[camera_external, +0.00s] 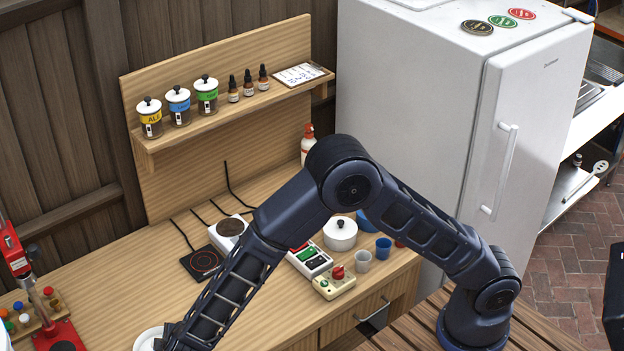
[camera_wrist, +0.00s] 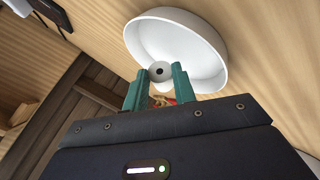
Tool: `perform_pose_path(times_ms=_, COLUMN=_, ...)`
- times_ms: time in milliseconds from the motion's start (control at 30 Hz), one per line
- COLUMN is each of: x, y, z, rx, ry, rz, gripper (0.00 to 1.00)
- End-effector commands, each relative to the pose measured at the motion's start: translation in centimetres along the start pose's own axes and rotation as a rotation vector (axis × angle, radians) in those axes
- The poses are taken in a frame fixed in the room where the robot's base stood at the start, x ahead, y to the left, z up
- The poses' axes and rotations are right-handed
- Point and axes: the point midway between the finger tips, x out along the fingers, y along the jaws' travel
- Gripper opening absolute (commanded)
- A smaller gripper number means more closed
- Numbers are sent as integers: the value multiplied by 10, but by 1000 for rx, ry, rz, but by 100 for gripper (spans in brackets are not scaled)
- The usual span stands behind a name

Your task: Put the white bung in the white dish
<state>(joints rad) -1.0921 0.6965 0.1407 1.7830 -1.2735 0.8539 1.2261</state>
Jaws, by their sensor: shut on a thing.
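The white bung (camera_wrist: 160,66), a small pale round piece with a dark hole in its end, is held between the two green fingertips of my gripper (camera_wrist: 158,78). The white dish (camera_wrist: 190,42) is a round shallow bowl right beyond the fingertips in the wrist view. The bung overlaps the dish's near side in that view; I cannot tell whether it touches the dish. In the external view the dish (camera_external: 145,338) shows at the bottom edge, partly cut off. My arm reaches down beside it, and the fingers and bung are hidden there.
A shelf with jars (camera_external: 179,105) rises behind.

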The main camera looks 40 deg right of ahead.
Motion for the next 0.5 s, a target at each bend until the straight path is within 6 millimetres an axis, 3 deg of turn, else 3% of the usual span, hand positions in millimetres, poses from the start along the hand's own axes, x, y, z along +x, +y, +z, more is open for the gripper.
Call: perform_pose_path(times_ms=500, x=11, y=-9, z=6, rx=0, ry=1, rz=0, gripper=5)
